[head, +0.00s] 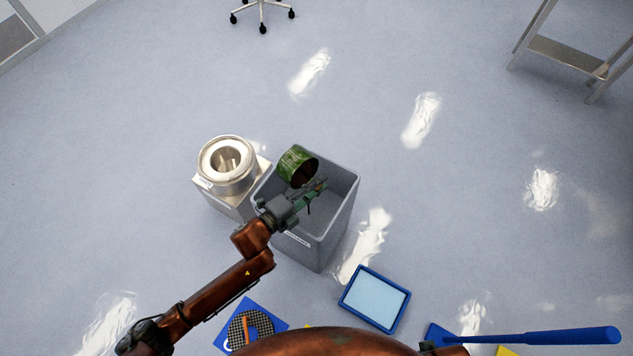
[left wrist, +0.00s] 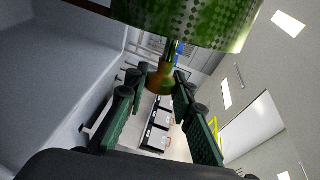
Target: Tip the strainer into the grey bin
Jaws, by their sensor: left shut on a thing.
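The strainer (head: 298,166) is a green perforated cylinder, held tilted on its side over the grey bin (head: 318,248), with its dark open end facing lower right in the head view. My left gripper (head: 312,192) is over the bin's opening, shut on the strainer's stem. In the left wrist view, the strainer's green dotted wall (left wrist: 190,22) fills the top, and its stem with an orange-green knob sits between the fingers (left wrist: 160,85). The bin's floor is partly hidden by the arm and strainer. My right gripper is not seen.
A metal vessel (head: 227,165) with a round opening stands on a pale block left of the bin. A blue-rimmed tray (head: 375,298) lies in front. A blue mat (head: 266,312) holds a black grid disc. A blue bar (head: 545,337) is lower right.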

